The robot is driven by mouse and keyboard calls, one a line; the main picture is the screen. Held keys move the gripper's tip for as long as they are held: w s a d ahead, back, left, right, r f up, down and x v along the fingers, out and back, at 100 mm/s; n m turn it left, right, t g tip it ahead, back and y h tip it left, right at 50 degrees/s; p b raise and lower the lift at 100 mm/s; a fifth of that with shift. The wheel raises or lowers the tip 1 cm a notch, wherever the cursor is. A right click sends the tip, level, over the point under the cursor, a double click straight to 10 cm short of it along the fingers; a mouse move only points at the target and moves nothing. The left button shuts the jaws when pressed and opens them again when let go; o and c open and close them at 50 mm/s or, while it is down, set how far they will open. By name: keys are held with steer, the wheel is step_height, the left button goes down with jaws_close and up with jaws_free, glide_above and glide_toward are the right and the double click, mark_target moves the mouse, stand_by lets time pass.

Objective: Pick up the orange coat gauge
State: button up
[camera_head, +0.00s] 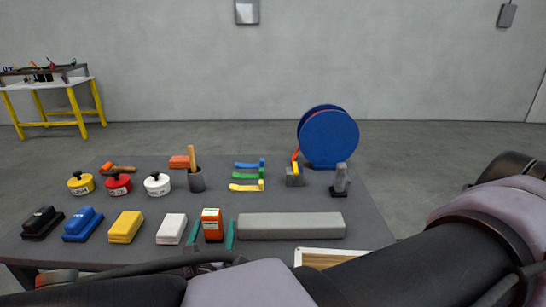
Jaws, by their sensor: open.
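The orange coat gauge (211,222), a small upright orange block with a pale patch on its front, stands near the front of the dark grey table, between the white block and the long grey bar. My gripper (213,230) shows at the front of the table as two teal fingers, one to the left and one to the right of the gauge. The fingers are apart, with visible gaps to the gauge's sides. The gripper's dark body is partly hidden behind my arm, and the gauge's lower end is hard to make out.
A white block (171,229) is close on the left, and a long grey bar (291,226) is close on the right. A blue reel (330,138) is at back right.

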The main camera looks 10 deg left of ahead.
steer(key=w, duration=0.2)
steer(key=w+a, duration=0.1)
steer(key=w, duration=0.2)
steer(key=shift+w+a, duration=0.2)
steer(key=shift+w, duration=0.05)
jaws_close()
steer(key=shift+r, duration=0.1)
